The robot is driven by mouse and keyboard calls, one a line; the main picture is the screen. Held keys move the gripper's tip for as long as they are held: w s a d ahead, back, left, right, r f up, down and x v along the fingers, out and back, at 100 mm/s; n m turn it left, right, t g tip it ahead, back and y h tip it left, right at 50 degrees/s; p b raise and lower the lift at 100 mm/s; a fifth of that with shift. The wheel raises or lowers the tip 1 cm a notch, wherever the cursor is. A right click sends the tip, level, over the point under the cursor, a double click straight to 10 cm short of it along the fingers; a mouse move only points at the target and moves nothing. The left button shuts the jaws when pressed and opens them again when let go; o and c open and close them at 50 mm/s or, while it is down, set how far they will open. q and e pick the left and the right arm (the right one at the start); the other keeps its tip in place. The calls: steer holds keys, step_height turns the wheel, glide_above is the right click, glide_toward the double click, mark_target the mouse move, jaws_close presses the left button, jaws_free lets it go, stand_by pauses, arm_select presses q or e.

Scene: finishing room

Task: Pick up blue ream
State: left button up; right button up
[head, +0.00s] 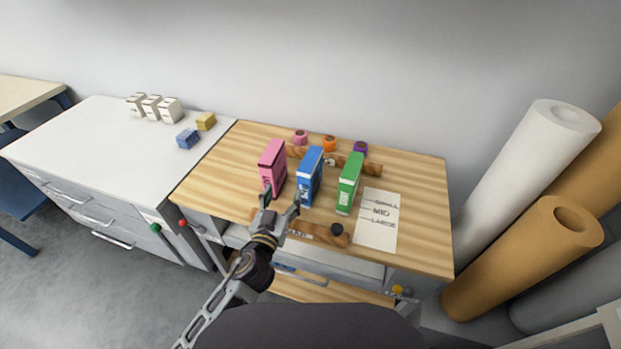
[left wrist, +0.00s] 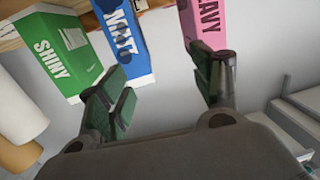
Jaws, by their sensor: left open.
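The blue ream (head: 311,177) stands upright on the wooden table between a pink ream (head: 272,168) and a green ream (head: 348,184). My left gripper (head: 281,203) is open and empty, just in front of the pink and blue reams. In the left wrist view the blue ream (left wrist: 122,40) reads "MATT" and lies ahead of my open fingers (left wrist: 165,90). The pink ream (left wrist: 210,22) shows behind one finger there, and the green ream (left wrist: 62,50), marked "SHINY", is at the left. I see no contact with the blue ream. My right gripper is not in view.
A paper sheet (head: 377,220) lies right of the green ream. Pink (head: 300,137), orange (head: 329,143) and purple (head: 360,147) rolls stand behind the reams. A dark knob (head: 337,229) is near the table's front edge. Large rolls (head: 530,150) stand at the right.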

mark_target(303, 180)
arm_select(q)
steer(key=d+h, duration=0.1)
steer(key=d+m+h, duration=0.1)
steer(key=d, duration=0.1)
steer(key=shift+s+d+r, duration=0.1)
steer(key=shift+s+r, duration=0.05)
steer(key=shift+d, duration=0.1)
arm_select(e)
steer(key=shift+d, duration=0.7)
arm_select(q)
steer(key=shift+x, duration=0.85)
steer(key=shift+p+x, duration=0.4)
steer(key=shift+x, duration=0.55)
steer(key=shift+w+r, duration=0.1)
steer(key=shift+w, duration=0.2)
steer(key=shift+p+x, duration=0.3)
steer(key=shift+x, duration=1.75)
steer(key=shift+w+d, duration=0.1)
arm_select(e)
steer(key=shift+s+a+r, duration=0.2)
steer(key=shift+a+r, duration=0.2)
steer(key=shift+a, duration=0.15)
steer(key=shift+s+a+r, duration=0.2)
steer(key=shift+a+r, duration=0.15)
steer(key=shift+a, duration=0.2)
